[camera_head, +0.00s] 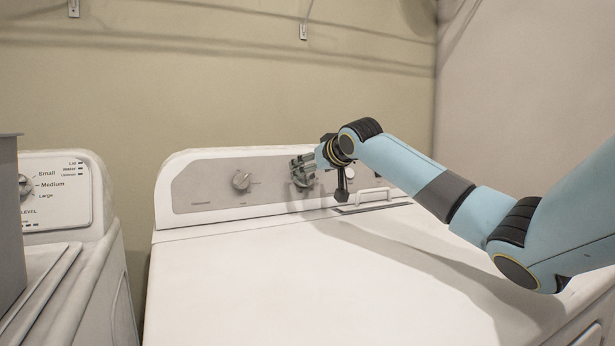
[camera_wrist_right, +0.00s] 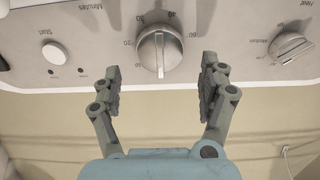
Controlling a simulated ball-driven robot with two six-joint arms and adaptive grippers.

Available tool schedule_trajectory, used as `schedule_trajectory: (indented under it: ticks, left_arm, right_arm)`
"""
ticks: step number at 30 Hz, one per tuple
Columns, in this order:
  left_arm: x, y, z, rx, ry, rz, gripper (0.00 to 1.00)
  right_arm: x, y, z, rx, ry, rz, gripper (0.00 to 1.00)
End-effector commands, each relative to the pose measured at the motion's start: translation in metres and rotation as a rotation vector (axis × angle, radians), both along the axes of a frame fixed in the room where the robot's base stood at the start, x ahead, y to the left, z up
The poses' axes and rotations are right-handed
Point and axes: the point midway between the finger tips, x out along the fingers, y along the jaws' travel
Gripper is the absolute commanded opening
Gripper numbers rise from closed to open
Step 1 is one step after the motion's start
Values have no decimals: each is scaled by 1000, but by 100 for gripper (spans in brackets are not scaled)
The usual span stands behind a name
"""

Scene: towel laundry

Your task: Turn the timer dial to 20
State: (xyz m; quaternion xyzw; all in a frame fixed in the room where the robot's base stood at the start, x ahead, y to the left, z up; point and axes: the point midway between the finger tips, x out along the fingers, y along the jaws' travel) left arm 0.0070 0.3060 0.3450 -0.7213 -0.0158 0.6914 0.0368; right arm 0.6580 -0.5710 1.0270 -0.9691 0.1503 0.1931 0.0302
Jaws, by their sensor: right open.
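The timer dial (camera_wrist_right: 160,50) is a round silver knob on the dryer's control panel. It is in the middle of the right wrist view, with its ridge roughly upright there and minute numbers around it. A 20 mark shows on its left side in that view. My right gripper (camera_wrist_right: 160,72) is open, with one finger on each side of the dial and a visible gap to each. In the head view my right gripper (camera_head: 303,171) is in front of the panel and hides the dial. My left gripper is not in view.
A second knob (camera_head: 242,181) sits left on the panel; it also shows in the wrist view (camera_wrist_right: 290,46). A Start button (camera_wrist_right: 55,53) is on the dial's other side. The white dryer top (camera_head: 260,275) is clear. A washer (camera_head: 62,192) stands left.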

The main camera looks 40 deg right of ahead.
Motion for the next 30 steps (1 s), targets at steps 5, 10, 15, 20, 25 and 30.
schedule_trajectory:
  ticks: [5,10,15,20,25,30]
  left_arm:
    - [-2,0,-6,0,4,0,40]
    - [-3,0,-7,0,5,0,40]
    - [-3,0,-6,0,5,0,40]
    - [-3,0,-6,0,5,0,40]
    - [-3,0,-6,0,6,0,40]
    - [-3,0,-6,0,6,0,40]
  right_arm:
    - [22,-7,-10,2,-1,-1,77]
    - [29,-8,-12,-1,0,0,77]
    - [29,-9,-13,-2,1,1,77]
    - [29,-9,-13,-2,1,1,64]
    - [29,-9,-13,-1,0,0,42]
    - [29,-9,-13,-1,0,0,23]
